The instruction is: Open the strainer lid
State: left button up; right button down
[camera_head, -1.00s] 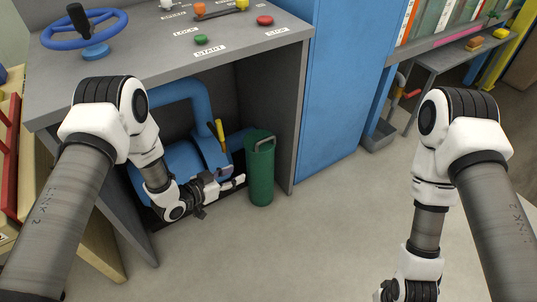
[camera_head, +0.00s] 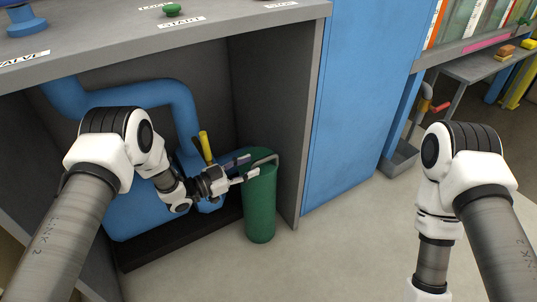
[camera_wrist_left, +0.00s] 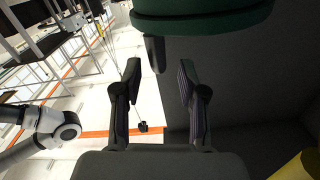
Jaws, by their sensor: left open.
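The strainer is a green upright cylinder (camera_head: 259,208) on the floor under the console, with a grey bar handle (camera_head: 264,158) on its lid. My left gripper (camera_head: 250,166) is open at the lid's left side, its fingertips close to the handle. The lid looks closed. My right gripper is out of view below the head view's bottom edge.
Blue piping (camera_head: 185,105) with a yellow lever (camera_head: 205,146) stands behind and left of the strainer. The grey console top (camera_head: 110,45) overhangs it, and its side panel (camera_head: 300,130) and a blue cabinet (camera_head: 362,95) stand to the right. The floor in front is clear.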

aim_at(272, 156)
pick_arm(q)
jog(key=b+x, duration=0.1)
jog(key=x, duration=0.2)
jog(key=b+x, duration=0.1)
jog(key=x, duration=0.2)
jog(key=shift+d+f, duration=0.1)
jog(key=shift+f, duration=0.1)
jog(key=shift+w+d+r, duration=0.15)
jog(key=shift+w+d, duration=0.15)
jog(key=shift+c, duration=0.3)
